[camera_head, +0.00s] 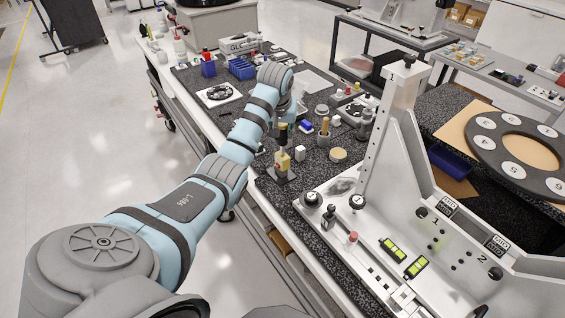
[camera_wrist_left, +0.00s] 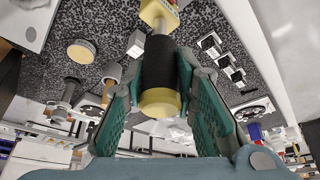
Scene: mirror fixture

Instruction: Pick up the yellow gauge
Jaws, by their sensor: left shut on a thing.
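The yellow gauge (camera_head: 282,161) stands upright at the near-left part of the dark speckled worktop, on or just above a small dark base plate (camera_head: 279,176). It has a yellow body and a dark upright handle. My left gripper (camera_head: 284,127) is over it, at the handle. In the left wrist view, the teal finger pads of the left gripper (camera_wrist_left: 160,88) are on both sides of the black, yellow-ended handle (camera_wrist_left: 158,64), shut on it. The gauge's yellow body (camera_wrist_left: 157,13) shows at the top edge. My right gripper is not in view.
A tall pale metal fixture (camera_head: 386,130) stands to the right of the gauge. A round tan disc (camera_head: 338,155), a white block (camera_head: 300,153) and a wooden-handled tool (camera_head: 324,128) are close by. Blue bins (camera_head: 241,68) stand farther back.

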